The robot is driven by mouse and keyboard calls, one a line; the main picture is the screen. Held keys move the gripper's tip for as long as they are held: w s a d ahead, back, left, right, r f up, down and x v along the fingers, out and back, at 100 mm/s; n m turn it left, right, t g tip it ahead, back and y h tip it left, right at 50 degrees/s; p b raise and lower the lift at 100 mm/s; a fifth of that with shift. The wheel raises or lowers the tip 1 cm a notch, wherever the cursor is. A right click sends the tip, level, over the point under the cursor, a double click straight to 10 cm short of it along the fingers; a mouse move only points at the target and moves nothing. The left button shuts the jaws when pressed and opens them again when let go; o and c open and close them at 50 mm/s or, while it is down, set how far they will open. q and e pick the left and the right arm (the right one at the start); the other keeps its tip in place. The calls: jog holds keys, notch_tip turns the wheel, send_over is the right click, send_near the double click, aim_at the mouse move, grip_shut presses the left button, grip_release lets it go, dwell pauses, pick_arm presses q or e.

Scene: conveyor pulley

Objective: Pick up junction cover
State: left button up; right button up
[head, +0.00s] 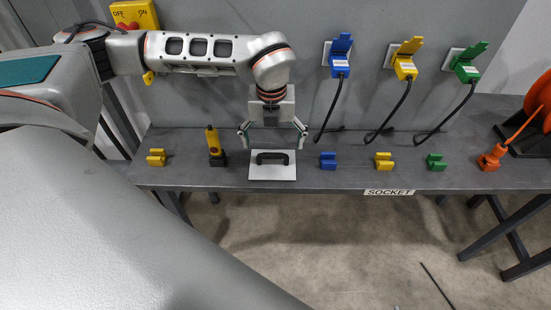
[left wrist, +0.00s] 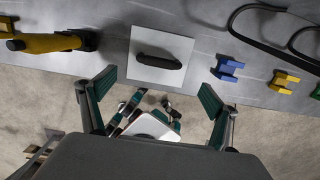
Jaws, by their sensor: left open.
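The junction cover is a white square plate (head: 272,174) with a black handle (head: 272,158), lying on the grey table near its front edge. In the left wrist view the plate (left wrist: 145,76) and handle (left wrist: 158,61) are fully visible at the top centre. My left gripper (head: 272,147) points down over the plate, open and empty, its fingers apart from the handle. In the left wrist view the fingers (left wrist: 157,86) are spread wide, below the plate in the picture. A gripper-like part with teal pads (left wrist: 150,118), seemingly my right gripper, shows low there; its opening is unclear.
Blue (head: 328,160), yellow (head: 384,160) and green (head: 435,161) clips lie right. Cabled plugs hang from wall sockets behind. An orange reel (head: 540,98) stands far right.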

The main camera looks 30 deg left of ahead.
aim_at(272, 154)
pick_arm(q)
jog(key=shift+w+a+f+p, duration=0.15)
jog(key=shift+w+a+f, duration=0.1)
jog(key=shift+f, duration=1)
jog(key=shift+w+a+f+p, duration=0.15)
jog(key=shift+w+f, duration=0.05)
jog(key=shift+f, duration=1)
jog(key=shift+w+a+f+p, duration=0.15)
jog(key=shift+w+a+f, duration=0.1)
jog(key=shift+f, duration=1)
jog(key=c, duration=1.2)
